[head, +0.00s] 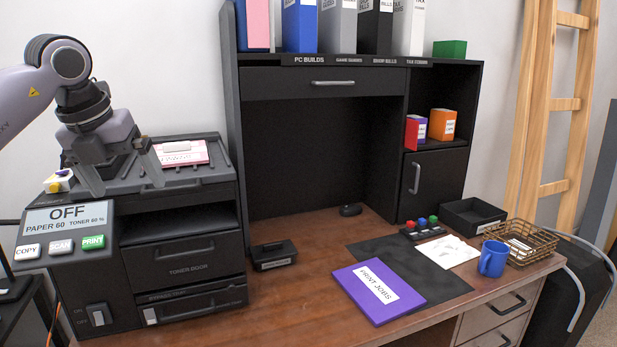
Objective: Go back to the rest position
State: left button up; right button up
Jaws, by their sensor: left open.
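My left gripper (124,183) is in the head view at the left, at the end of my arm that comes in from the left edge. Its fingers point down and stand apart, with nothing between them. It hangs over or in front of the top of the black printer (180,232); I cannot tell whether it touches. My right gripper is not in the head view.
A pink sheet (181,154) lies on the printer top, right of my gripper. On the brown desk (300,300) are a purple folder (375,290), a blue mug (493,258) and a wire basket (519,241). A shelf unit (232,120) rises behind. The desk's front left is clear.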

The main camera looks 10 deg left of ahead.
pick_arm(q)
jog(key=d+f+m+g+h, duration=0.1)
jog(key=d+f+m+h, duration=0.1)
jog(key=d+f+h, duration=0.35)
jog(key=d+f+m+g+h, duration=0.1)
jog(key=d+f+m+h, duration=0.1)
jog(key=d+f, duration=0.65)
jog(key=s+d+f+n+t+h, duration=0.1)
jog(key=s+d+n+h, duration=0.15)
jog(key=d+h, duration=0.5)
jog(key=s+d+f+n+h, duration=0.1)
jog(key=s+d+n+h, duration=0.2)
jog(key=d, duration=0.7)
jog(key=s+a+f+n+t+y, duration=0.1)
jog(key=a+f+n+t+y, duration=0.5)
jog(key=n, duration=0.5)
jog(key=s+a+f+n+t+y, duration=0.1)
jog(key=a+f+n+t+y, duration=0.25)
jog(key=f+n+t, duration=0.55)
jog(key=s+a+f+n+g+y, duration=0.3)
jog(key=s+f+n+g, duration=0.1)
jog(key=s+f, duration=0.4)
jog(key=s+a+f+n+g+y+p, duration=0.1)
jog(key=s+a+f+n+g+y, duration=0.2)
jog(key=s+f+n, duration=0.2)
jog(key=s+f, duration=0.3)
jog(key=shift+f+g, duration=0.15)
jog(key=shift+g, duration=0.25)
jog(key=shift+y, duration=0.25)
